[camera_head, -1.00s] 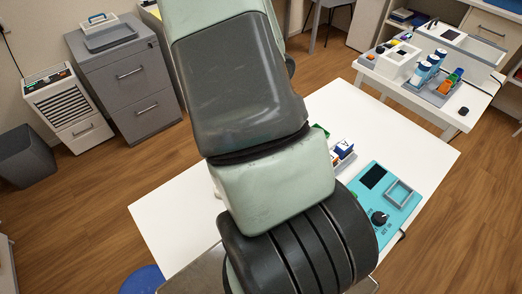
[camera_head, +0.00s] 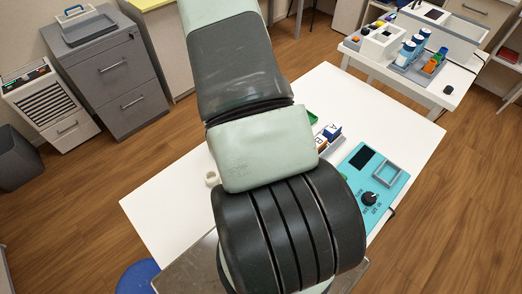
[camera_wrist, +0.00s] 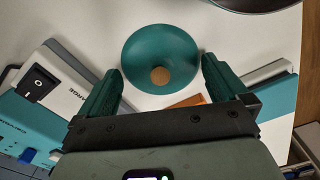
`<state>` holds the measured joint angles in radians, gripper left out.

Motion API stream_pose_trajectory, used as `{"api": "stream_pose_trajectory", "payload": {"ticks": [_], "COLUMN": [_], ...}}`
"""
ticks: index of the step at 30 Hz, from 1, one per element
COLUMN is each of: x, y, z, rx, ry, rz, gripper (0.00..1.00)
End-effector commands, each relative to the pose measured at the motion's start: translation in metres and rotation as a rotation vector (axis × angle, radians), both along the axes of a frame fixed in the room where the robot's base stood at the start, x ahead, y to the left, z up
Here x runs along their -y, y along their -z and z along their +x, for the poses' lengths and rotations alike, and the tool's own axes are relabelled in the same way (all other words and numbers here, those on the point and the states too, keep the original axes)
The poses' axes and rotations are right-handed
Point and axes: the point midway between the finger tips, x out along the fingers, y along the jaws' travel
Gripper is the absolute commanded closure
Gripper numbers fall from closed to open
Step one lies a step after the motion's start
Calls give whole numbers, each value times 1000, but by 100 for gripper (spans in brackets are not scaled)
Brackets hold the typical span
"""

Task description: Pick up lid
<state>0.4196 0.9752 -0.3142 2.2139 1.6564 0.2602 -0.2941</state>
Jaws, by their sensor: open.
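My gripper (camera_wrist: 162,66) is open, with one dark green finger at the left of the lid and the other at the right. The knob appears between the fingers, and nothing is held. I cannot tell how high the fingers are above the lid. In the head view, my arm hides the lid and the gripper.
An orange-brown piece (camera_wrist: 188,101) lies beside the lid. A dark round object (camera_wrist: 250,4) is beyond. A teal panel with a knob (camera_head: 385,190) is on the white table (camera_head: 160,200).

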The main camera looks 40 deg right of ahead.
Motion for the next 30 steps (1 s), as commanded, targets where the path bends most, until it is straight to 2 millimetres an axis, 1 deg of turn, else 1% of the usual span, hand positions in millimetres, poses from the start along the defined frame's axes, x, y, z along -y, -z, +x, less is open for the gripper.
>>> {"api": "stream_pose_trajectory", "payload": {"ticks": [3, 9, 18, 22, 30], "x": [0, 0, 0, 0, 0], "y": [4, 4, 4, 4, 4], "z": [0, 0, 0, 0, 0], "rx": [1, 1, 1, 0, 0], "ry": [0, -1, -1, -1, -1], "rz": [-1, -2, -1, 0, 0], "gripper": [0, 0, 46, 48, 48]}}
